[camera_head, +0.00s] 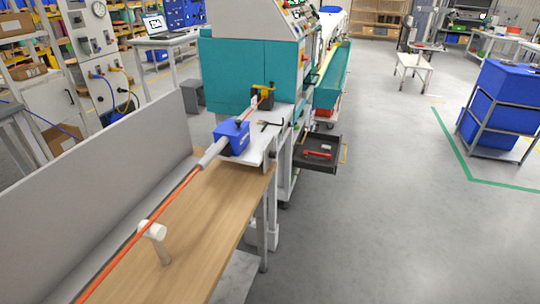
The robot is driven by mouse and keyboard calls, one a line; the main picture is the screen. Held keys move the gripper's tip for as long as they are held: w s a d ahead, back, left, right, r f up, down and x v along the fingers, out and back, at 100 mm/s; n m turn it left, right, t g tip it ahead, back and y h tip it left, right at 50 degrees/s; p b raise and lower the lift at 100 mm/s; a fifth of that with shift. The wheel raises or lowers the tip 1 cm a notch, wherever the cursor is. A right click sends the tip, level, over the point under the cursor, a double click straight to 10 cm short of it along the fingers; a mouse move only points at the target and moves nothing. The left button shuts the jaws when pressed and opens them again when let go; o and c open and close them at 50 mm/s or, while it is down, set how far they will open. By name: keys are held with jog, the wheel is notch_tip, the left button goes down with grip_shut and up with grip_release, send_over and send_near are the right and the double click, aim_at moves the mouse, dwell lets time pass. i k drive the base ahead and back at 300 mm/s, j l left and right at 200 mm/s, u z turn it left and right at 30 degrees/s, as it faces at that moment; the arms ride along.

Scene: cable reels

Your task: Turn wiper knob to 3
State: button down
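A blue box (232,137) sits on the white ledge at the end of the wooden bench, with the orange cable (172,210) running into it through a grey tube (213,152). A small dark knob (238,123) shows on top of the box and may be the wiper knob. Its markings and setting are too small to read. My gripper is not in view, and nothing is touching the box from above.
The wooden bench (210,208) has a grey back panel (95,200) and a white T-shaped post (161,245) beside the cable. A teal machine (245,75) stands behind the blue box. A dark tray (318,153) juts out to its right. The grey floor (390,200) right of the bench is clear.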

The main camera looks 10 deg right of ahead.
aim_at(272, 154)
jog(key=i+l+z, duration=0.15)
jog(key=i+l, duration=0.7)
jog(key=i+l+z, duration=0.1)
jog(key=i+l, duration=0.7)
jog(key=i, duration=0.15)
